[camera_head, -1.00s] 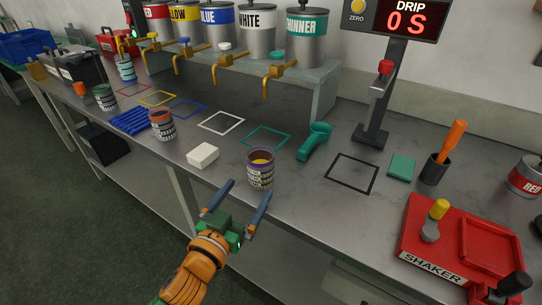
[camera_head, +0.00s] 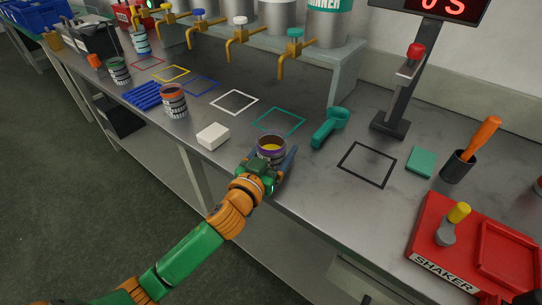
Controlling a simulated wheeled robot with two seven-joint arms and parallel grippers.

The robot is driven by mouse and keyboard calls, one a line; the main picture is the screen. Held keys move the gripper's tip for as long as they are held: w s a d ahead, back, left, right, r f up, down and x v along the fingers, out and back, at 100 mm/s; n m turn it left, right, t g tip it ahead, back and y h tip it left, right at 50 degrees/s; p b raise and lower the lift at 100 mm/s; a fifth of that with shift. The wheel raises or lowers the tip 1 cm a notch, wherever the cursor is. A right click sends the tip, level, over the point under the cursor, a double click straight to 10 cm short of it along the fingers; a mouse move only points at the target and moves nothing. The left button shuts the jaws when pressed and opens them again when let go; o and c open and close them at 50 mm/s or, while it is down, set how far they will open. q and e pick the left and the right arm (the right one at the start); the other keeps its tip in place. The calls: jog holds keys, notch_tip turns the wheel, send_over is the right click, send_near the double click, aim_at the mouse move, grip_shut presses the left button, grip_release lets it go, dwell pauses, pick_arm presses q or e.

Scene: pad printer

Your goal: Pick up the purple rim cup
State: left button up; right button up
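The purple rim cup (camera_head: 271,144) stands upright near the front edge of the bench, with yellow-orange contents. Its lower part is hidden behind my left gripper (camera_head: 270,162). My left gripper is low at the cup's near side. One finger lies along the cup's right side, still spread as wide from the palm as before, so it looks open around the cup. The other finger is mostly hidden. My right gripper is not in view.
A white block (camera_head: 213,136) lies left of the cup, and an orange-rimmed cup (camera_head: 173,101) stands further left. A teal scoop-like tool (camera_head: 330,127) lies to the right. A red shaker (camera_head: 476,250) sits at the right. Taps (camera_head: 295,47) hang behind.

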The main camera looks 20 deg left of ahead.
aim_at(277, 140)
pick_arm(q)
jog(key=c, duration=0.9)
jog(key=shift+w+r+p, duration=0.1)
jog(key=shift+r+p, duration=0.5)
jog(key=shift+r, duration=0.9)
jog(key=s+d+r+p, duration=0.3)
jog(key=s+r+p, duration=0.1)
jog(key=s+r, duration=0.15)
jog(key=s+d+r+p, duration=0.3)
jog(key=s+r+p, duration=0.2)
jog(key=s, duration=0.2)
jog(key=w+a+m+h, duration=0.1)
jog(key=a+m+h, duration=0.15)
jog(key=a, duration=0.35)
jog(key=shift+s+a+r+m+g+h+p, duration=0.1)
jog(key=shift+s+a+m+g+h+p, duration=0.3)
jog(key=shift+s+m+g+h, duration=0.9)
jog(key=shift+s+a+m+g+h+p, duration=0.25)
jog(key=shift+s+a+m+g+h, duration=0.25)
jog(key=shift+s+m+g+h, duration=0.75)
jog(key=shift+s+a+r+m+g+h+p, duration=0.1)
jog(key=shift+s+a+m+g+h+p, duration=0.3)
jog(key=shift+s+m+g+h, duration=0.85)
